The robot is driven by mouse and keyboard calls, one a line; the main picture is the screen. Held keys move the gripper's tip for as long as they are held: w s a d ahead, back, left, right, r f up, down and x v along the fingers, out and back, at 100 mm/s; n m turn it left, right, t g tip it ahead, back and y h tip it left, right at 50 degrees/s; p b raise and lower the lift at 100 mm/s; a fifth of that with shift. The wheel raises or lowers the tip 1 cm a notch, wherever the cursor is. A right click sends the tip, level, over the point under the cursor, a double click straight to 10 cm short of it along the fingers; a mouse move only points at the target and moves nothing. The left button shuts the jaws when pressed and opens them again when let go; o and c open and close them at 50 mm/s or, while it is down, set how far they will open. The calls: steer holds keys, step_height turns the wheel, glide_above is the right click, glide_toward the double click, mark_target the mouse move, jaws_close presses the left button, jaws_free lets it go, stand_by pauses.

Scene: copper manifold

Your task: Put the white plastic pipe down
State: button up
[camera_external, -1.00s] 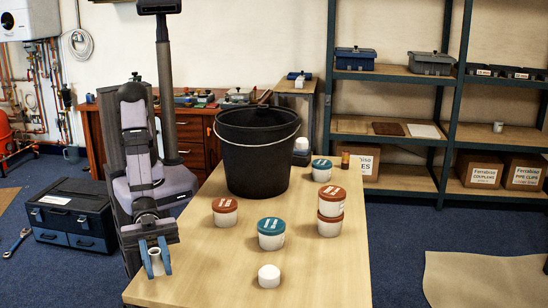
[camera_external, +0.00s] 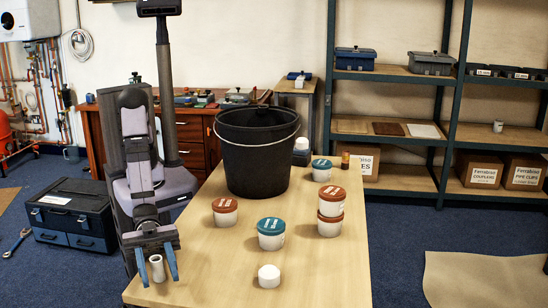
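The white plastic pipe (camera_external: 157,269) stands roughly upright at the front left of the wooden table. It appears to rest on the tabletop. My gripper (camera_external: 157,268) is around it, with one blue finger on each side. The fingers are spread, and a gap shows between each finger and the pipe. The upper end of the pipe is close under the gripper body.
The table (camera_external: 215,275) holds a black bucket (camera_external: 256,155), a small white tub (camera_external: 269,276), a teal-lidded tub (camera_external: 271,236), a red-lidded tub (camera_external: 225,213) and stacked red-lidded tubs (camera_external: 330,212). Free tabletop lies right of the pipe.

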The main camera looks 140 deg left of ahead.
mark_target(155, 259)
steer(key=shift+s, duration=0.25)
steer(key=shift+o, duration=0.5)
steer(key=shift+v, duration=3.45)
steer(key=shift+d, duration=0.1)
